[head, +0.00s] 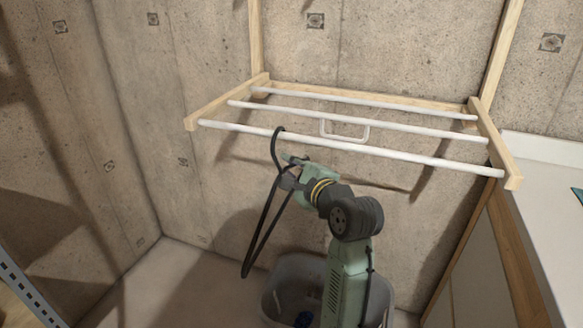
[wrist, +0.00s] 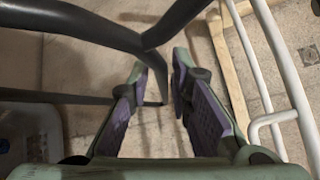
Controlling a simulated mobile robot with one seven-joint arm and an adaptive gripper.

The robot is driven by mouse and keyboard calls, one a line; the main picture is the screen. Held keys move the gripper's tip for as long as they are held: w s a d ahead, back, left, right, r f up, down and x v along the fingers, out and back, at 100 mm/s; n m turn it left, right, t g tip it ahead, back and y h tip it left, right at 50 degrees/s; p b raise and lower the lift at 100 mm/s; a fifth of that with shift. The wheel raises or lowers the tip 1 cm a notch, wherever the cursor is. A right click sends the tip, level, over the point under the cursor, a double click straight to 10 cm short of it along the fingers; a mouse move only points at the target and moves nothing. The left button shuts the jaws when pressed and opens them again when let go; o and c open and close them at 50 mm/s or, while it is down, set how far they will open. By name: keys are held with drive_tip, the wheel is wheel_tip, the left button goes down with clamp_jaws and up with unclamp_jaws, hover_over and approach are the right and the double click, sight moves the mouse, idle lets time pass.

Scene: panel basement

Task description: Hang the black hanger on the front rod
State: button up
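The black hanger (head: 257,238) hangs below the drying rack, tilted, with its long bars pointing down and left. Its hook (head: 274,148) curves up to the front rod (head: 400,156), and its top overlaps that white rod. I cannot tell whether the hook bears on the rod or only passes in front of it. My gripper (head: 288,172) is just below the rod at the hanger's neck. In the wrist view, my gripper (wrist: 168,68) has its purple-padded fingers close together around the dark neck of the hanger (wrist: 110,33).
Two more white rods (head: 375,103) lie behind the front one, between wooden side arms (head: 497,150). A grey tub (head: 285,285) stands on the floor beneath. A white counter (head: 550,190) is at right, with a concrete wall behind.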

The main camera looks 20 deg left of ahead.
drive_tip(key=shift+o, duration=1.1)
